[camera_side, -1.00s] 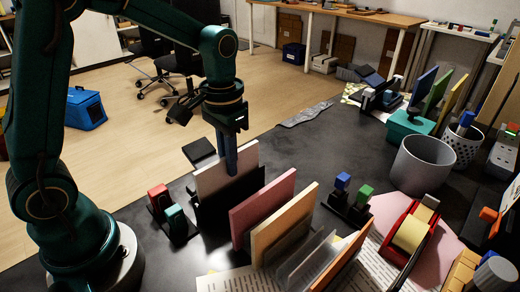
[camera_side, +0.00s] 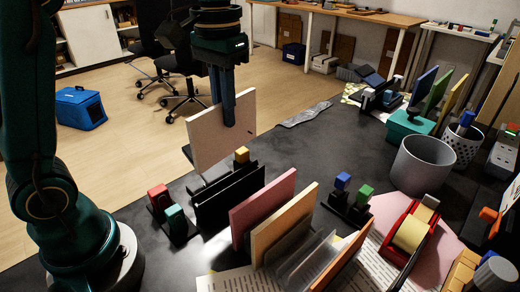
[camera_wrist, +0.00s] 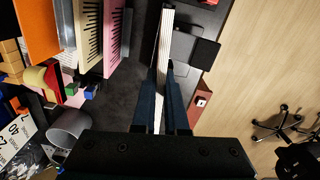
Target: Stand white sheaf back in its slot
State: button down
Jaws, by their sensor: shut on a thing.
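The white sheaf (camera_side: 210,140) is upright, slightly tilted in the side view, and hangs clear above the table. My gripper (camera_side: 228,115) is shut on its upper part. In the wrist view, the white sheaf (camera_wrist: 165,40) shows edge-on as a pale strip between the fingers of my gripper (camera_wrist: 163,85). Below and slightly right of it in the side view stands a black holder (camera_side: 228,200) with upright plates and a narrow gap between them. I cannot see into the bottom of the gap.
A pink sheaf (camera_side: 262,207) and a yellow sheaf (camera_side: 284,226) stand right of the black holder. A grey bin (camera_side: 424,165) stands further right.

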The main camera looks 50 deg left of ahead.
jog(key=shift+n, duration=0.5)
jog(key=d, duration=0.1)
jog(key=w+d, duration=0.1)
jog(key=w+d+r, duration=0.1)
jog(key=d, duration=0.1)
jog(key=s+d+f+m, duration=0.2)
jog(key=d, duration=1.4)
jog(key=shift+f, duration=0.25)
jog(key=shift+s, duration=0.1)
jog(key=shift+f, duration=2.8)
jog(key=shift+f, duration=0.45)
jog(key=shift+f, duration=0.65)
jog(key=shift+f, duration=0.4)
